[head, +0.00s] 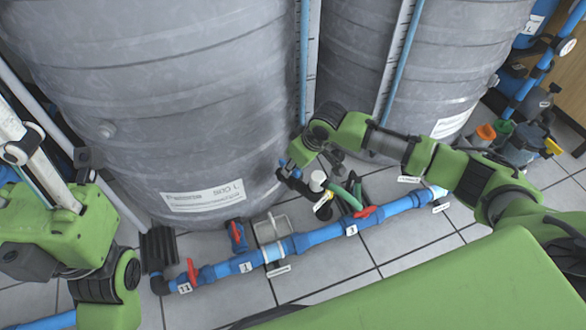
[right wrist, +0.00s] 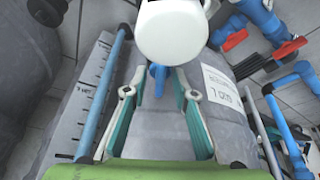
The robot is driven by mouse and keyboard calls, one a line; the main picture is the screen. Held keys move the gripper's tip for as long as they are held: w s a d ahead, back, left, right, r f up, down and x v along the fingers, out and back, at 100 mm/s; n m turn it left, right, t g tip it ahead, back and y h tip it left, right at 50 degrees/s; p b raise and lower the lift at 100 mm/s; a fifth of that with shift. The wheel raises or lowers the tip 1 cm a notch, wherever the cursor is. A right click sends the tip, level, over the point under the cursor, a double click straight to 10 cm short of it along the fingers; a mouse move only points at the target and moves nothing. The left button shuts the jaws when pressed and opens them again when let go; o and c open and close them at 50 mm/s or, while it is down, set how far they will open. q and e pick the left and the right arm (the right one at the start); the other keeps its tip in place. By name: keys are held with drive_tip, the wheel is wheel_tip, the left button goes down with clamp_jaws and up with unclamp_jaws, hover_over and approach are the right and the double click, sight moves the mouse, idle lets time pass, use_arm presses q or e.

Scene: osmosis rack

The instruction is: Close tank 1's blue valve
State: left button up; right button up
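Tank 1 (head: 170,90) is the large grey ribbed tank at left in the head view, with a white 510 L label (head: 203,197). A small blue valve handle (right wrist: 157,76) shows in the right wrist view, just below a white round cap (right wrist: 172,32). My right gripper (right wrist: 163,84) is open, its teal-padded fingers on either side of the blue handle. Contact cannot be told. In the head view my right gripper (head: 298,168) is low beside the tank and partly hidden by its own arm. My left arm is at the left edge; its fingers cannot be made out.
A blue pipe (head: 310,241) with red valve handles (head: 192,270) and numbered tags runs along the tiled floor before the tanks. A second grey tank (head: 450,60) stands at right. Green and black hoses (head: 350,195) lie near my right gripper.

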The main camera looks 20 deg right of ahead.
drive_tip(key=shift+f, duration=0.1)
clamp_jaws()
drive_tip(key=shift+p, duration=0.45)
